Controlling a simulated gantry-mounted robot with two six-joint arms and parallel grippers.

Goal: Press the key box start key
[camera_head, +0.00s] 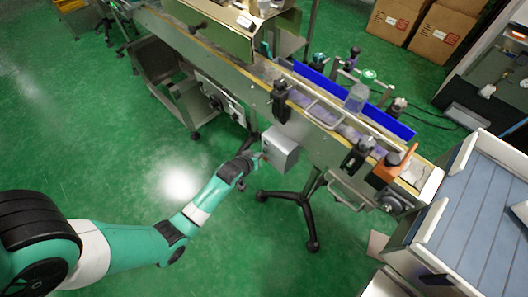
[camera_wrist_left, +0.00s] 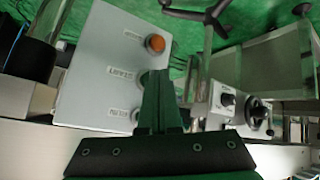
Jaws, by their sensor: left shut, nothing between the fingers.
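The key box (camera_head: 280,148) is a light grey box on the side of the conveyor, above a black-footed stand. In the left wrist view its face (camera_wrist_left: 88,65) fills the upper left, with an orange round key (camera_wrist_left: 155,43) near one corner and labels in a row. The labels are too blurred and turned to read surely. My left gripper (camera_head: 254,158) is at the left side of the box. In the left wrist view its fingers (camera_wrist_left: 158,76) are shut, empty, and overlap the middle key's place, hiding most of it. I cannot tell whether they touch. My right gripper is not in view.
The conveyor (camera_head: 225,55) runs diagonally behind the box, with clamps and a blue rail (camera_head: 375,115). A grey slatted table (camera_head: 480,215) stands at the right. Cardboard boxes (camera_head: 397,17) sit at the back.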

